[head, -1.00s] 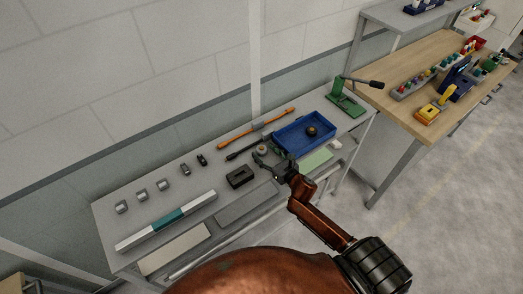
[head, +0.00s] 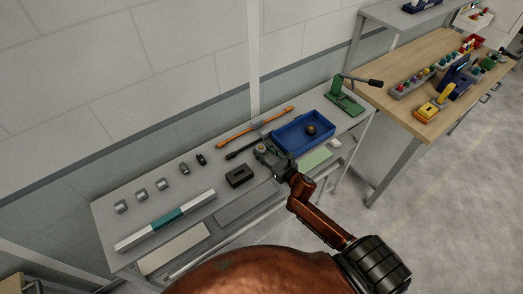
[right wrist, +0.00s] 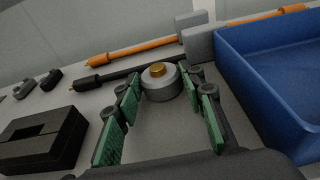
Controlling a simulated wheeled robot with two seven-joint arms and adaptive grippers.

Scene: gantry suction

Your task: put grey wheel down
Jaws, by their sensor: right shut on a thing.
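The grey wheel (right wrist: 160,86), a short light-grey cylinder with a brass hub, is upright between the fingertips of my right gripper (right wrist: 164,92). In the head view the wheel (head: 261,147) is small and partly hidden by the gripper (head: 265,152). My right gripper is shut on it, with the green pads on either side. The wheel is low over the grey bench, left of the blue tray; I cannot tell whether its underside touches the bench. My left gripper is not in view.
The blue tray (right wrist: 262,88) stands close on the right; a dark wheel (head: 310,129) lies in it. A black slotted block (right wrist: 43,140) is at the left. A black rod (right wrist: 112,78) and an orange rod (right wrist: 135,50) lie behind. A green press (head: 345,98) stands farther right.

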